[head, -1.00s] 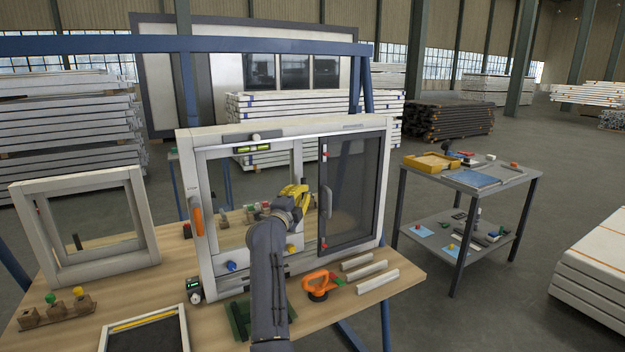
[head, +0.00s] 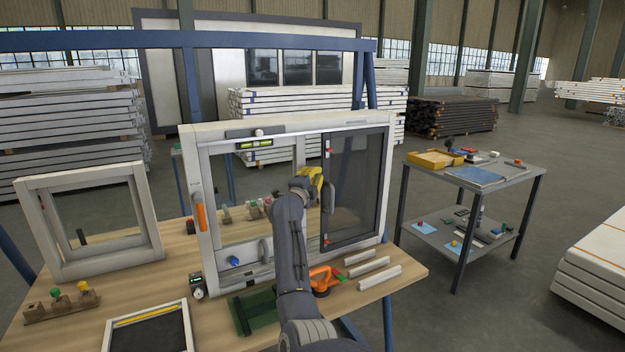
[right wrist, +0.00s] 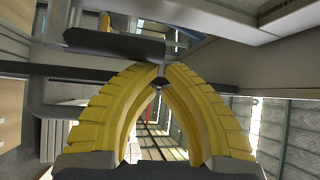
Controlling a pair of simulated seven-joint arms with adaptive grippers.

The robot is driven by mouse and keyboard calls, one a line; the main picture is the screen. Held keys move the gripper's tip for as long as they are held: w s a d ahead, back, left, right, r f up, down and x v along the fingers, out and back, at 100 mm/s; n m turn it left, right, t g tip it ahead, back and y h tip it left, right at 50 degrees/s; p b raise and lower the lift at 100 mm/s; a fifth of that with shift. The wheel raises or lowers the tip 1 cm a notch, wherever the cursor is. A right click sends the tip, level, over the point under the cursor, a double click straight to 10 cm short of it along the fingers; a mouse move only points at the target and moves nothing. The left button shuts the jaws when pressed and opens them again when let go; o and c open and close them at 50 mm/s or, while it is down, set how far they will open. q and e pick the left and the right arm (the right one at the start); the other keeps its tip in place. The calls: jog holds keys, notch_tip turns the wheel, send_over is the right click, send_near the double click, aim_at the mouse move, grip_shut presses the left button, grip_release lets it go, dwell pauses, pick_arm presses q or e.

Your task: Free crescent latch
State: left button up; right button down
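The white window frame (head: 352,125) stands upright on the wooden bench, with a dark mesh sash (head: 356,185) on its right side. My right gripper (head: 316,177) is at the middle upright, beside the sash's dark grey handle (head: 328,198). In the right wrist view its yellow fingers (right wrist: 160,73) meet at the tips, with no object clearly between them. A dark grey bar (right wrist: 115,44) lies just past the tips; I cannot tell whether it is the crescent latch or whether they touch. The latch cannot be made out in the head view. My left gripper is not in view.
An orange suction cup (head: 323,280) and white strips (head: 378,277) lie on the bench in front of the frame. A blue knob (head: 235,261) and orange handle (head: 201,217) are at the frame's left. A smaller white frame (head: 148,215) stands left. A tool cart (head: 490,185) stands right.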

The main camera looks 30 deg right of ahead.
jog(key=shift+w+d, duration=0.1)
jog(key=shift+d, duration=0.1)
jog(key=shift+a, duration=0.1)
dwell(0.4)
jog(key=shift+a+n, duration=0.25)
jog(key=shift+n, duration=0.05)
